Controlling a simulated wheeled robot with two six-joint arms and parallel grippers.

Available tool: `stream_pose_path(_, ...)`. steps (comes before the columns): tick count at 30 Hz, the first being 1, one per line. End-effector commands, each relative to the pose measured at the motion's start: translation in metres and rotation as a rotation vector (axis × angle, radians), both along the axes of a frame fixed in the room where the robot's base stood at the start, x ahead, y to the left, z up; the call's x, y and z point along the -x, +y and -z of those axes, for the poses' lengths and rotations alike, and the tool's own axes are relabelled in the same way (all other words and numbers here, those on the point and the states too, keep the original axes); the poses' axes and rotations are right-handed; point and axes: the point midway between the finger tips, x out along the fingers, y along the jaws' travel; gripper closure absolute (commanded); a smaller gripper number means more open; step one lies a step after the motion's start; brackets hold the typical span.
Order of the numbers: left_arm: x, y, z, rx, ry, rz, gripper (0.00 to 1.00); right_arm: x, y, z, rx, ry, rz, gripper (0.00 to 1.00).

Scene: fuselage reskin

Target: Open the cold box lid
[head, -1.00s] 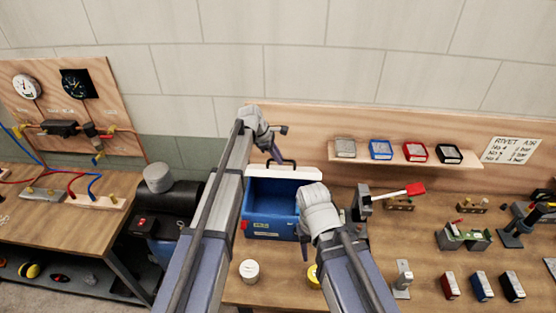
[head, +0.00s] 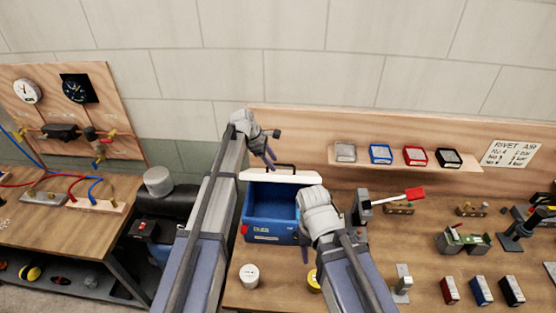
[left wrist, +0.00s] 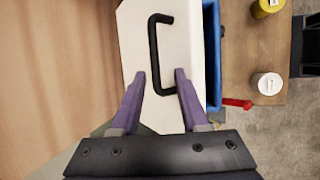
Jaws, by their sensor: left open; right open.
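The cold box (head: 262,238) is a blue box with a white lid (head: 300,177) on the bench. The lid is tilted up at the back, and the box's dark blue inside shows in front of it. Its black handle (head: 285,167) is on the lid's far side. My left gripper (head: 270,162) is open beside the handle, at the lid's back left. In the left wrist view its fingers (left wrist: 158,88) point at the white lid, with the handle (left wrist: 154,55) ahead between them, not gripped. My right gripper (head: 305,255) is open at the box's front right, its fingers partly hidden.
A white jar (head: 249,276) and a yellow tin (head: 314,280) stand in front of the box. A red-handled lever tool (head: 385,198) stands to the right. A wooden shelf (head: 370,160) with small boxes is behind. A dark cylinder (head: 165,203) is at left.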

Motion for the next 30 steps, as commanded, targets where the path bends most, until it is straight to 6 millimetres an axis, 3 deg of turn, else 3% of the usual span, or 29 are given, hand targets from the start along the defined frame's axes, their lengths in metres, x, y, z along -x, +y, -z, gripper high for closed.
stream_pose_path(6,0.024,0.046,0.001,0.000,0.001,-0.003,0.55,0.000,0.000,0.001,0.000,0.000,0.000,0.50)
stream_pose_path(13,0.038,0.077,0.001,0.000,0.000,-0.001,0.55,0.000,0.000,0.001,0.000,0.000,0.000,0.50)
stream_pose_path(18,0.043,0.088,0.001,0.001,0.001,0.001,0.55,0.000,0.000,0.001,0.000,0.000,0.000,0.50)
stream_pose_path(28,0.044,0.090,0.001,0.001,0.001,0.001,0.55,0.000,0.000,0.001,0.000,0.000,0.000,0.50)
stream_pose_path(30,0.044,0.090,0.001,0.001,0.000,-0.002,0.63,0.000,0.000,0.001,0.000,0.000,0.000,0.50)
